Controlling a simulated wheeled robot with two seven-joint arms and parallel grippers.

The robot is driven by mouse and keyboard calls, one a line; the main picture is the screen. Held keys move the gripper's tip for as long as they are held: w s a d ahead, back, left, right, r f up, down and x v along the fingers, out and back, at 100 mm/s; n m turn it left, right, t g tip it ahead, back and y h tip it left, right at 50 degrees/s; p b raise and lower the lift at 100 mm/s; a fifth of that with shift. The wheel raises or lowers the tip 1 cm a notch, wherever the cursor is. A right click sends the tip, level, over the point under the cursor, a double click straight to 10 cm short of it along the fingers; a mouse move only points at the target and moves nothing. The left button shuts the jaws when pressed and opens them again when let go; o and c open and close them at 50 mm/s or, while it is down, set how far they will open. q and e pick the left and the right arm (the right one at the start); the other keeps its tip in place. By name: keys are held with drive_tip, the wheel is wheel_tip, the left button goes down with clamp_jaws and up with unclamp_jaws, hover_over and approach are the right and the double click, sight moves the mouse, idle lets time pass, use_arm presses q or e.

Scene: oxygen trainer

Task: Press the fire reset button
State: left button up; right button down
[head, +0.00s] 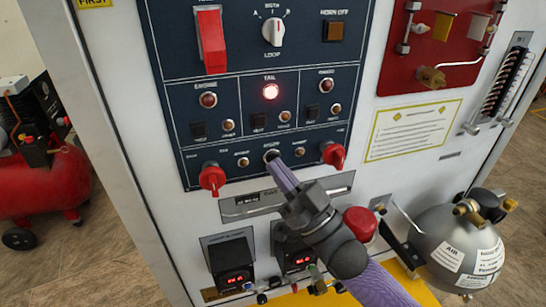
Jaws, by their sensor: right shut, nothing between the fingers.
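The dark blue control panel (225,178) fills the middle of the head view. Its bottom row has a small round dark button with a light ring (271,153) between two small knobs; its label is too small to read, so I cannot confirm it is the fire reset button. My right gripper (276,165) reaches up from the lower right, shut and empty. Its narrow purple tip is right at this button and partly covers it; I cannot tell whether it touches. Above, the middle red lamp (270,91) under "TAIL" glows. My left gripper is not in view.
Red rotary handles stand left (212,178) and right (334,155) of the button. A large red switch cover (211,42) and a white selector knob (272,32) sit higher. A red knob (360,222) and a grey air cylinder (452,245) are at lower right.

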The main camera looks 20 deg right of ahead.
drive_tip(key=shift+w, duration=0.15)
drive_tip(key=shift+w, duration=0.2)
idle(0.5)
drive_tip(key=s+p, duration=0.3)
drive_tip(key=s, duration=0.3)
drive_tip(key=shift+s+p, duration=0.3)
drive_tip(key=shift+p, duration=0.1)
idle(0.4)
drive_tip(key=shift+d, duration=0.1)
idle(0.3)
